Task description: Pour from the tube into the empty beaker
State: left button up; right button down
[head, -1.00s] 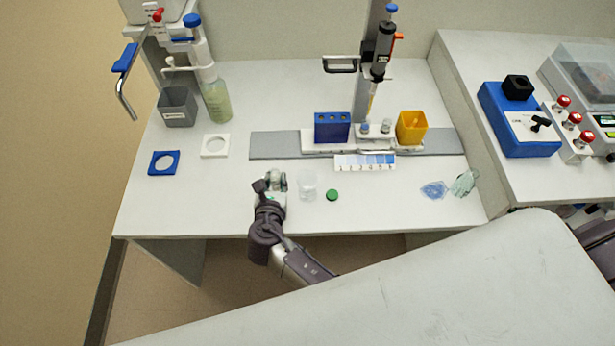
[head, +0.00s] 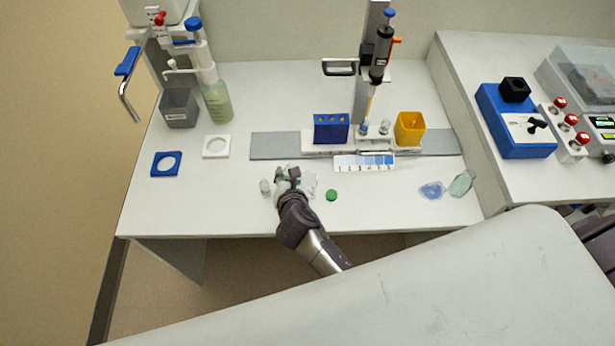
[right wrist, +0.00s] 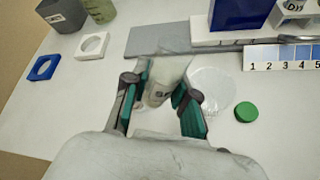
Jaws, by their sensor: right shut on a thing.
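My right gripper (head: 284,174) is above the white bench, left of the green cap. In the right wrist view its fingers (right wrist: 158,95) are shut on a translucent, labelled tube (right wrist: 167,82), which stretches away from me. The clear beaker (right wrist: 210,92) stands on the bench just right of the fingers; in the head view the gripper partly covers this beaker (head: 313,182). The tube's mouth and any flow of liquid cannot be made out. A small clear vessel (head: 265,187) shows left of the gripper. My left gripper is not in view.
A green cap (head: 331,195) lies right of the beaker. Behind are a numbered colour strip (head: 364,162), a blue rack (head: 331,128) and a yellow container (head: 410,128). The bench's front left is clear.

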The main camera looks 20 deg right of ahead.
jog(key=shift+d+r+m+y+p, duration=0.35)
jog(key=shift+d+m+y, duration=0.15)
jog(key=shift+d+m, duration=0.1)
jog(key=shift+d+r+m+y, duration=0.15)
jog(key=shift+m+y, duration=0.15)
jog(key=shift+r, duration=0.1)
dwell(0.8)
jog(key=shift+f+m+y+b, duration=0.4)
jog(key=shift+m+y+b, duration=0.35)
jog(key=shift+b, duration=0.2)
dwell(1.5)
jog(key=shift+a+r+m+y+b, duration=0.2)
jog(key=shift+r+m+y+b, duration=0.1)
jog(key=shift+m+y+b, duration=0.25)
dwell(2.0)
jog(key=shift+f+y+b, duration=0.2)
jog(key=shift+y+b, duration=0.1)
jog(key=shift+b, duration=0.45)
dwell(0.5)
